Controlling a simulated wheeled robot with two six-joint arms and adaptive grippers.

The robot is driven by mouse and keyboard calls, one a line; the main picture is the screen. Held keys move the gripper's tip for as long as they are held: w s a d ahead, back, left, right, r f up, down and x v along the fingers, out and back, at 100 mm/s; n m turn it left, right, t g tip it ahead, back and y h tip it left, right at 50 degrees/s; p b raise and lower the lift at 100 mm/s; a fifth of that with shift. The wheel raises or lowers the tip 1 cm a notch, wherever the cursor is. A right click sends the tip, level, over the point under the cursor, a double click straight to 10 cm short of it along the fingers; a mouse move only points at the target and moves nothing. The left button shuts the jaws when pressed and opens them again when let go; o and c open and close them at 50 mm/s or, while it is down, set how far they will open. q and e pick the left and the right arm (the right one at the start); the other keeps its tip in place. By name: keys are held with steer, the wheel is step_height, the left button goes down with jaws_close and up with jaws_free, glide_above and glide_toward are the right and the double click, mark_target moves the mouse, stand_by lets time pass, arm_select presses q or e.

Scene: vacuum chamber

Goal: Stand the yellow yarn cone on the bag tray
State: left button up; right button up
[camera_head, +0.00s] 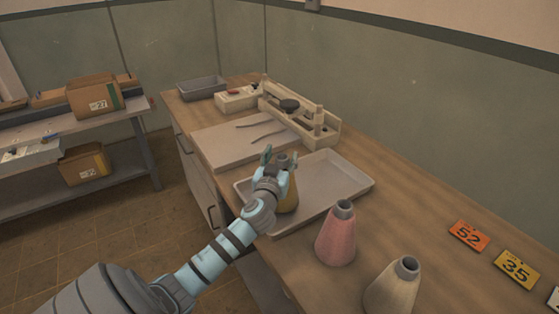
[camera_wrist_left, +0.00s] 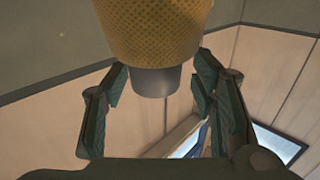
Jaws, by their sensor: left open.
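The yellow yarn cone (camera_head: 289,199) stands upright on the grey bag tray (camera_head: 341,180), near the tray's left front part, partly hidden by my left gripper. My left gripper (camera_head: 273,159) is at the cone's grey top. In the left wrist view the cone's yellow body (camera_wrist_left: 152,30) and grey tip (camera_wrist_left: 156,81) show, with the open fingers of the gripper (camera_wrist_left: 157,90) on either side and gaps between them and the tip. My right gripper does not show.
A pink cone (camera_head: 338,236) and a cream cone (camera_head: 391,288) stand on the wooden bench right of the tray. A flat board (camera_head: 215,146) with two thin tools and a wooden rack (camera_head: 325,136) lie beyond. Number cards (camera_head: 469,235) lie at the right. The tray's right half is clear.

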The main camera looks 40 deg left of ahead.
arm_select(q)
steer(key=v, duration=1.2)
steer(key=shift+r, duration=0.1)
